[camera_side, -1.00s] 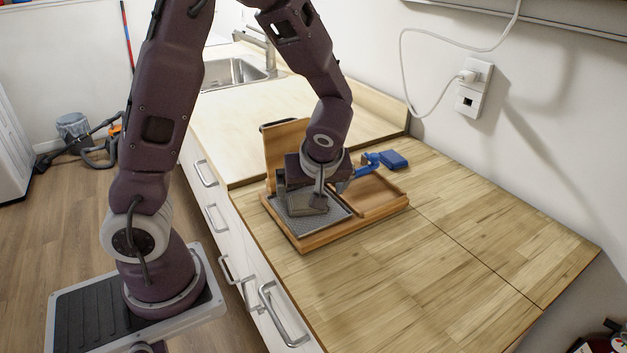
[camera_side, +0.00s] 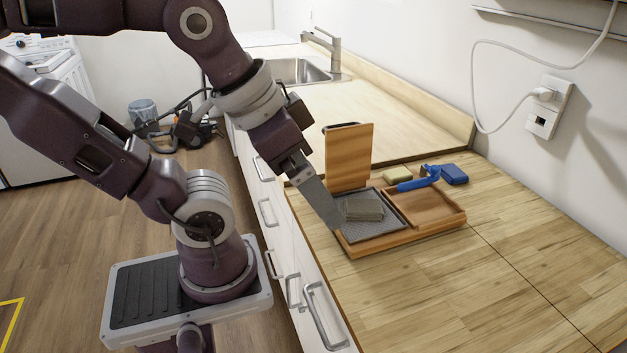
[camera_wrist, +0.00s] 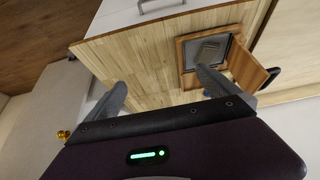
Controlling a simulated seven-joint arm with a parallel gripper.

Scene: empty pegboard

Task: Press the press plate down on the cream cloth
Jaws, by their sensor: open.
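An upright wooden board with a dark handle on its top edge, apparently the press plate (camera_side: 349,157), stands at the back of a wooden tray (camera_side: 378,247). It also shows in the wrist view (camera_wrist: 247,70). A folded, layered grey-beige block, apparently the cloth (camera_side: 362,208), lies on grey mesh in the tray's left compartment; it also shows in the wrist view (camera_wrist: 208,50). My gripper (camera_side: 328,213) is at the left edge of the mesh, left of the cloth. In the wrist view my gripper (camera_wrist: 163,85) has its fingers spread with nothing between them.
The tray's right compartment (camera_side: 425,205) is empty wood. A blue-handled tool (camera_side: 418,180), a cream block (camera_side: 396,173) and a blue block (camera_side: 454,174) lie behind it. The counter (camera_side: 470,285) in front and right is clear. A sink (camera_side: 300,72) is farther back.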

